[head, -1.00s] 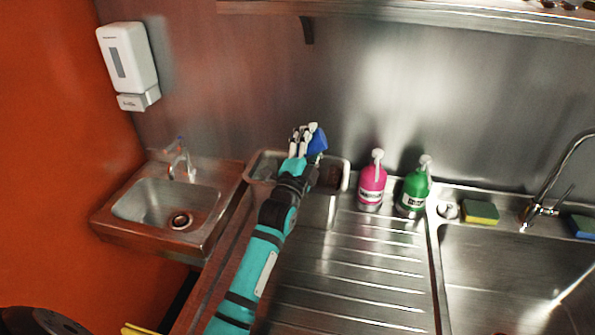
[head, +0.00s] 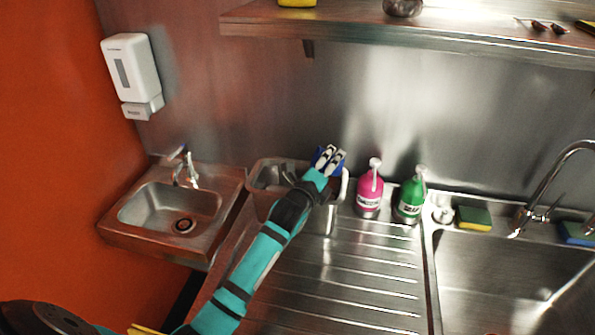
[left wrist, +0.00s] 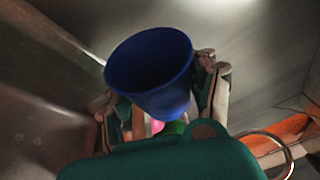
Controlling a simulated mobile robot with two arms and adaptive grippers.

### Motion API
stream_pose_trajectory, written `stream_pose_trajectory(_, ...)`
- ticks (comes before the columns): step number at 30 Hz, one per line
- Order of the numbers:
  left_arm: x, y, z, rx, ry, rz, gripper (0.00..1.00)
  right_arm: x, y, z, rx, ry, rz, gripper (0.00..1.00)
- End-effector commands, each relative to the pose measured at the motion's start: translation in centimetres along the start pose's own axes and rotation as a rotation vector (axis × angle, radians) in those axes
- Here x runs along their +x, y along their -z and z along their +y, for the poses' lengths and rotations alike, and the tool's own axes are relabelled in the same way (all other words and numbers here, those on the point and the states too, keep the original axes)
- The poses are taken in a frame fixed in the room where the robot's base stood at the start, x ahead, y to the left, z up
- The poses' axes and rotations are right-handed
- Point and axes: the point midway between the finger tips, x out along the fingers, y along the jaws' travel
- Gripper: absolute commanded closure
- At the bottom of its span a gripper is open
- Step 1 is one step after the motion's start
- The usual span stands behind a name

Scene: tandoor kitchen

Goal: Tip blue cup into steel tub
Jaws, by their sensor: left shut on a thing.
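The blue cup (left wrist: 150,75) is between the fingers of my left gripper (left wrist: 160,105) in the left wrist view, with its open mouth showing. In the head view the cup (head: 319,157) is mostly hidden behind the left gripper (head: 328,160). The left gripper is shut on the cup, over the right end of the steel tub (head: 268,175). The tub stands at the back left of the ribbed drainboard, and my arm hides part of it. I cannot tell what is in the cup. My right gripper is not in view.
A pink bottle (head: 369,192) and a green bottle (head: 410,198) stand just right of the tub. A small hand sink (head: 170,208) is at the left, a larger sink (head: 510,275) at the right. A shelf (head: 420,35) runs above.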

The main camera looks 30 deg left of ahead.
Motion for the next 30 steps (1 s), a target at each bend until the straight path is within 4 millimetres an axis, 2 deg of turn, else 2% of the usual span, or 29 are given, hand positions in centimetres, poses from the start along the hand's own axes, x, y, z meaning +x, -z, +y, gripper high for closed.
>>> stream_pose_trajectory(1,0.0,-0.7,-1.0,0.031,-0.011,0.002,0.84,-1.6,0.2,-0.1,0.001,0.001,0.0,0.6)
stream_pose_trajectory(5,0.0,-0.7,-1.4,0.11,-0.044,0.014,0.84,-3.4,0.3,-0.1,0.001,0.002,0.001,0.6)
stream_pose_trajectory(14,0.1,0.0,0.0,0.405,-0.165,0.06,0.84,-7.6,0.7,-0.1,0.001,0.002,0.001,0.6)
stream_pose_trajectory(20,0.3,0.1,-0.9,0.524,-0.213,0.079,0.84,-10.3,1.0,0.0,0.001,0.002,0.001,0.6)
stream_pose_trajectory(22,0.6,1.0,-0.8,0.602,-0.244,0.093,0.84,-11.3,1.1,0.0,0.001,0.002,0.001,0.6)
stream_pose_trajectory(24,1.0,1.9,-0.6,0.691,-0.278,0.105,0.84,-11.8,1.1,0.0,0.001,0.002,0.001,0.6)
stream_pose_trajectory(25,1.1,2.0,-0.6,0.717,-0.286,0.106,0.84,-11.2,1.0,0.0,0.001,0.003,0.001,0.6)
stream_pose_trajectory(28,1.4,2.5,-1.2,0.81,-0.326,0.12,0.84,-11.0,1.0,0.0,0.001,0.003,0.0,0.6)
stream_pose_trajectory(30,1.6,3.2,-0.9,0.885,-0.36,0.134,0.84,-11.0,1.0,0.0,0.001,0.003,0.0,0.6)
